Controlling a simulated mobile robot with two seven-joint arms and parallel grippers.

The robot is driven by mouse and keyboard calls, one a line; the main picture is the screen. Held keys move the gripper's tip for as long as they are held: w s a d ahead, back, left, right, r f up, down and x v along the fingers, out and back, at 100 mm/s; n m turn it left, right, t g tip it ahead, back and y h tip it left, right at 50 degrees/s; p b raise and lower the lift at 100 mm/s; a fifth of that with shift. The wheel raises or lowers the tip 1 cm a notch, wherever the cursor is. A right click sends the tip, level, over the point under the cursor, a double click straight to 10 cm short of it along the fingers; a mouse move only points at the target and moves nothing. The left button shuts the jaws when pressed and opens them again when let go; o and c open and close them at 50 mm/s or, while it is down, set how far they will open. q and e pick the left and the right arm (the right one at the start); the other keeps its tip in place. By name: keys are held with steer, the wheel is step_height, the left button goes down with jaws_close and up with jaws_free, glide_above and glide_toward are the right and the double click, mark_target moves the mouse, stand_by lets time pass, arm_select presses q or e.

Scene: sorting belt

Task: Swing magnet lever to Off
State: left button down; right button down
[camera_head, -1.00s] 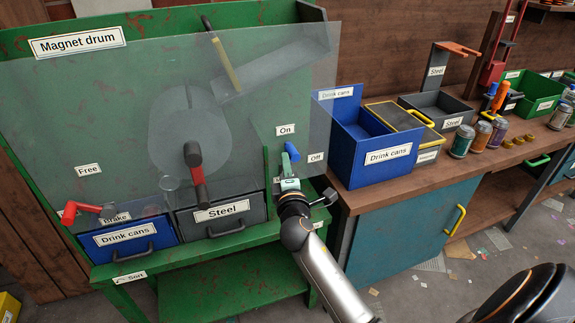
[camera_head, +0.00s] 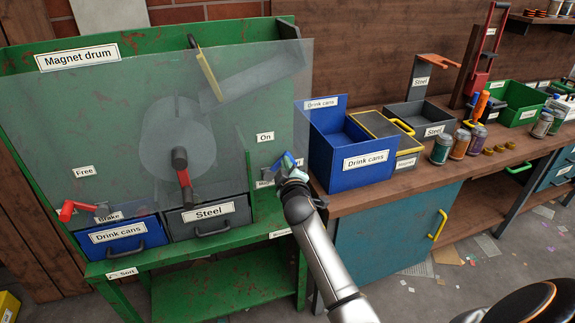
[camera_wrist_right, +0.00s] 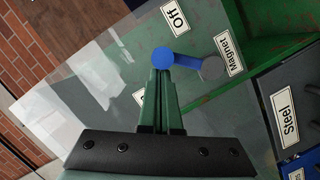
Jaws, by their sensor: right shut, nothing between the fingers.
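The blue magnet lever (camera_head: 284,159) is on the right side of the magnet drum's clear panel, below the On label (camera_head: 265,137). It leans up and to the right from its pivot. My right gripper (camera_head: 287,170) is shut and empty, with its tips at the lever. In the right wrist view, the closed fingers (camera_wrist_right: 162,80) end right at the lever's round blue knob (camera_wrist_right: 162,57); whether they touch cannot be told. The grey pivot (camera_wrist_right: 211,67) sits by the Magnet label (camera_wrist_right: 229,54). The Off label (camera_wrist_right: 174,17) lies beyond the knob. My left gripper is out of view.
A red-handled lever (camera_head: 182,170) and a red brake handle (camera_head: 75,210) stand out from the machine's front. A blue Drink cans bin (camera_head: 337,178) stands close to the right of my gripper, on the wooden bench. Cans stand farther right.

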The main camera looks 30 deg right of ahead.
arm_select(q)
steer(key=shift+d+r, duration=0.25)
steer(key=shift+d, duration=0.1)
arm_select(e)
steer(key=shift+d+f+m, duration=0.3)
steer(key=shift+d+f, duration=0.05)
steer(key=shift+d, duration=0.25)
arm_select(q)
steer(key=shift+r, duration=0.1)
